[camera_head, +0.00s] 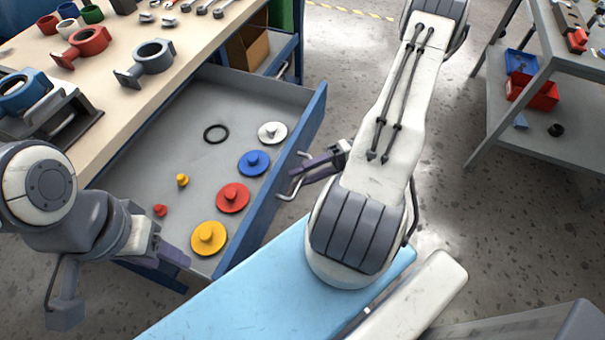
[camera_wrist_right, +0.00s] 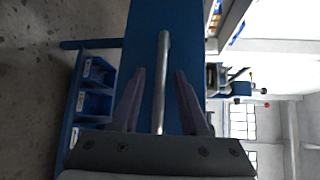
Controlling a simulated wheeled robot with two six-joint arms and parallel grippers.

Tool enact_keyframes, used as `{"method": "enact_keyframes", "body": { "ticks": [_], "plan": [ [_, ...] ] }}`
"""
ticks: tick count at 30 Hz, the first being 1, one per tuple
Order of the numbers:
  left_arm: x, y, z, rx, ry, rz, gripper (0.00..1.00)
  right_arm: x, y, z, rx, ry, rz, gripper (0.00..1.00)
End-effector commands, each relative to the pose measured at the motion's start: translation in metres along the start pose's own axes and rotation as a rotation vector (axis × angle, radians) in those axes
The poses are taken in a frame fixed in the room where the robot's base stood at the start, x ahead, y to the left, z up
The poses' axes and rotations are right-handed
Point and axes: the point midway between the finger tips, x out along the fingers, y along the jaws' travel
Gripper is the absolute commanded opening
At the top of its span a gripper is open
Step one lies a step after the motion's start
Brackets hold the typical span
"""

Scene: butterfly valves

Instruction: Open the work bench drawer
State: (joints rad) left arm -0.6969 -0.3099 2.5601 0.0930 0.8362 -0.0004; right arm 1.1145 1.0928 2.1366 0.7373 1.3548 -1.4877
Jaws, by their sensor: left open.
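The work bench drawer (camera_head: 130,170) is pulled far out, and its grey inside shows in the head view. Its blue front panel (camera_head: 280,165) carries a metal bar handle (camera_head: 283,196). My right gripper (camera_head: 298,178) is at this handle from the right. In the right wrist view the handle bar (camera_wrist_right: 162,85) runs between the two fingers of the right gripper (camera_wrist_right: 160,73), with a visible gap on each side, so the gripper is open around it. My left gripper (camera_head: 172,257) is open and empty by the drawer's near left corner.
The drawer holds yellow (camera_head: 208,237), red (camera_head: 232,197), blue (camera_head: 253,162) and white (camera_head: 271,132) discs and a black ring (camera_head: 216,133). Valve bodies stand on the bench top (camera_head: 105,110). A grey shelf cart (camera_head: 540,130) stands at right, with free floor between.

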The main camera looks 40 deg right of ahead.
Motion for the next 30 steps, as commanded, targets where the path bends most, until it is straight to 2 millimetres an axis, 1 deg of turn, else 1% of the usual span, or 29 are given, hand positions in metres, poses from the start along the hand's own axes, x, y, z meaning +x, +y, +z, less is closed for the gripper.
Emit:
{"method": "enact_keyframes", "body": {
  "ticks": [8,11,14,21,24,27,30],
  "plan": [
    [0.0,0.0,0.0,0.0,0.0,0.0,0.5,0.0,0.0,0.001,0.002,-0.003,-0.002,0.45],
    [-0.001,0.0,0.0,0.0,0.0,0.0,0.5,-0.004,0.0,0.001,0.001,-0.002,-0.002,0.45],
    [-0.002,0.0,0.0,0.0,0.0,0.0,0.5,-0.018,0.0,0.0,0.0,0.001,-0.001,0.45],
    [-0.005,0.0,0.0,0.0,0.0,0.0,0.5,-0.066,0.0,0.0,0.0,0.003,0.0,0.45],
    [-0.005,0.0,0.0,0.0,0.0,0.0,0.5,-0.083,0.0,0.001,0.0,0.002,0.0,0.45],
    [-0.005,0.0,0.0,0.0,0.0,0.0,0.5,-0.095,0.001,0.001,0.001,0.0,-0.001,0.45],
    [-0.005,0.0,0.0,0.0,0.0,0.0,0.5,-0.102,0.0,0.001,0.001,0.0,-0.001,0.45]
  ]
}}
